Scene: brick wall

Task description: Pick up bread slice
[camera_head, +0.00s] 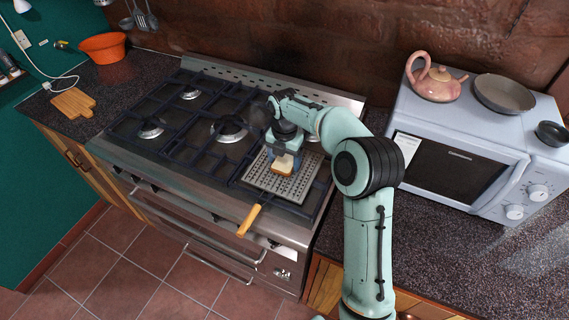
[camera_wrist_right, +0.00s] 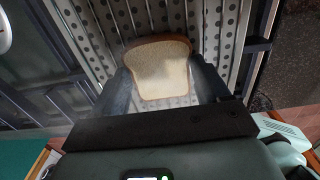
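The bread slice (camera_head: 284,164), pale with a brown crust, is over the perforated metal griddle pan (camera_head: 309,184) on the stove. The pan has a wooden handle (camera_head: 249,220). My right gripper (camera_head: 285,154) is directly above the slice, pointing down. In the right wrist view, the slice (camera_wrist_right: 160,72) sits between the two spread fingers (camera_wrist_right: 160,75). The fingertips are close to its left and right edges; firm contact cannot be made out. The gripper partly hides the slice in the head view. My left gripper is not in view.
The gas stove (camera_head: 187,145) has raised black grates around the pan. A microwave (camera_head: 447,165) stands to the right, with a pink teapot (camera_head: 437,85) and a grey pan (camera_head: 504,94) on top. An orange bowl (camera_head: 103,47) and wooden board (camera_head: 73,103) are on the left counter.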

